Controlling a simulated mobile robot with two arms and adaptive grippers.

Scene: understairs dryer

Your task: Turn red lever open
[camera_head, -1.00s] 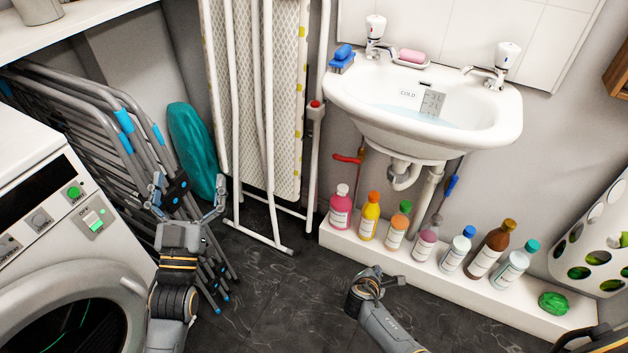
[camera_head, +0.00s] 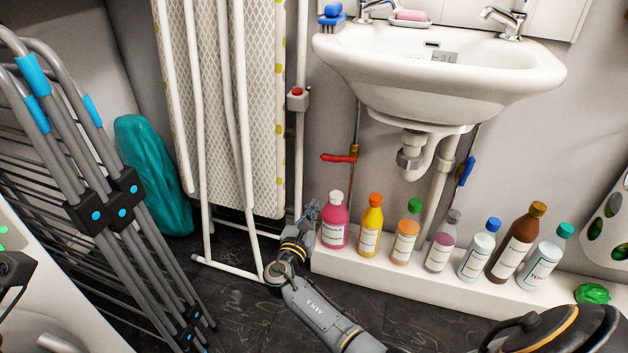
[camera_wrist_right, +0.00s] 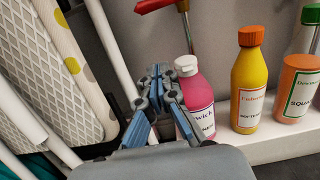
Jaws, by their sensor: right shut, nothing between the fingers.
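The red lever (camera_head: 336,158) sits on a brass valve on a thin copper pipe under the left side of the sink. It points left, roughly level, across the pipe. It also shows at the top of the right wrist view (camera_wrist_right: 154,5), cut off by the edge. My right gripper (camera_head: 311,211) is below and left of the lever, apart from it, beside the pink bottle. In the wrist view its fingertips (camera_wrist_right: 158,72) are together and hold nothing. My left gripper is not in the head view.
The pink bottle (camera_head: 335,222) stands close to my right gripper, in a row of several bottles on a white ledge (camera_head: 400,276). The ironing board (camera_head: 258,130) and white rack poles stand to the left. The sink (camera_head: 430,75) overhangs the valve.

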